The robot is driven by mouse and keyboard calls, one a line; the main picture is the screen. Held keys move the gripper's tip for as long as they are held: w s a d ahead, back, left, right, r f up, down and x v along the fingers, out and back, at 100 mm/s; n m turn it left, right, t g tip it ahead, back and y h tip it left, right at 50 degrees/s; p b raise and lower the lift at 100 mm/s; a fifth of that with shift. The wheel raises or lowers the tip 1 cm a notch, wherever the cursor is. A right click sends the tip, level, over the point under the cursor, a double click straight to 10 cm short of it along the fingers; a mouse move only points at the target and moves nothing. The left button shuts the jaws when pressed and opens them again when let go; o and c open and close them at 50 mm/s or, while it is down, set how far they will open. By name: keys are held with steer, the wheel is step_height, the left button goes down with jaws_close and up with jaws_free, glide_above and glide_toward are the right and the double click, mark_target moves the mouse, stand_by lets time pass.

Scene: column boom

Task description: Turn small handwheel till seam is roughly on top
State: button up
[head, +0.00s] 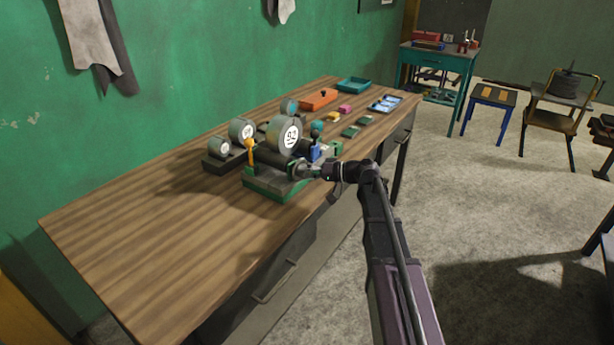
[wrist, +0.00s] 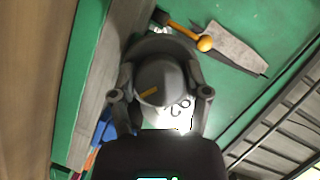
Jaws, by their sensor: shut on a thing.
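The small handwheel (wrist: 165,78) is a dark grey round knob in the wrist view, between the two fingers of my gripper (wrist: 160,92). My gripper is shut on it from both sides. A short yellow-orange mark (wrist: 149,92), perhaps the seam, shows on the knob's face, slightly left of and below its middle. In the head view my gripper (head: 302,170) is at the right end of a dark machine on a green base (head: 270,184). There the fingers and my wrist largely hide the handwheel.
A round numbered dial (head: 288,136) stands just above my gripper, and an orange lever (head: 250,152) to its left. Smaller gauges (head: 241,130) stand behind. Orange (head: 319,99) and teal (head: 353,85) trays lie farther back. The near left of the wooden bench (head: 140,230) is clear.

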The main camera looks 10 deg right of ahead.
steer(key=m+y+b, duration=0.1)
steer(key=m, duration=0.1)
steer(key=m+b, duration=0.1)
steer(key=shift+w+a+m+y, duration=0.2)
steer(key=shift+m+y, duration=0.2)
steer(key=shift+r+m+t+y+b, duration=0.15)
steer(key=shift+m+y+b, duration=0.15)
steer(key=shift+m+b, duration=0.4)
steer(key=shift+m+t+y+b, duration=0.15)
steer(key=shift+m+y+b, duration=0.2)
steer(key=shift+m, duration=0.55)
steer(key=o, duration=1.1)
steer(key=shift+a, duration=0.1)
steer(key=shift+o, duration=0.2)
steer(key=shift+s, duration=0.1)
